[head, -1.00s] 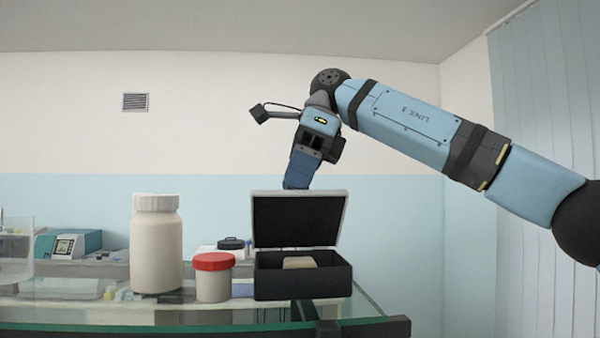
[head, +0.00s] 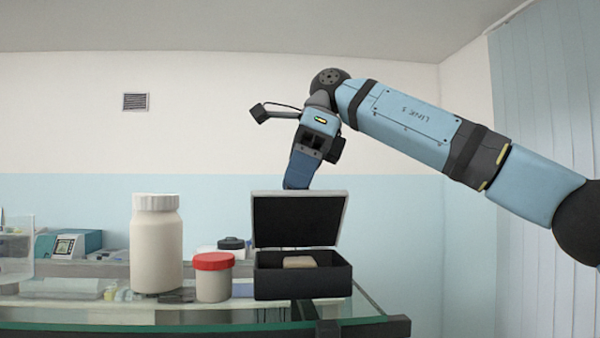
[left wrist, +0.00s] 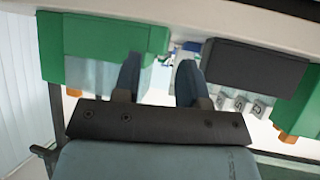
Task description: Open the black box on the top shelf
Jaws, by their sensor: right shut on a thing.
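The black box (head: 303,281) stands on the glass top shelf (head: 190,327) near its right end. Its lid (head: 297,221) is raised to nearly upright at the back, and a beige block (head: 299,262) shows inside. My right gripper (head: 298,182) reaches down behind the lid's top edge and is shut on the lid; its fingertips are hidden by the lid. My left gripper (left wrist: 158,70) shows only in the left wrist view, its two fingers apart with nothing gripped between them.
A red-capped jar (head: 213,280) stands close left of the box, with a tall white bottle (head: 156,245) beside it. A clear container (head: 16,255) and a teal device (head: 68,243) are at the left. Green boxes (left wrist: 75,50) and a dark box (left wrist: 255,66) lie beyond my left gripper.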

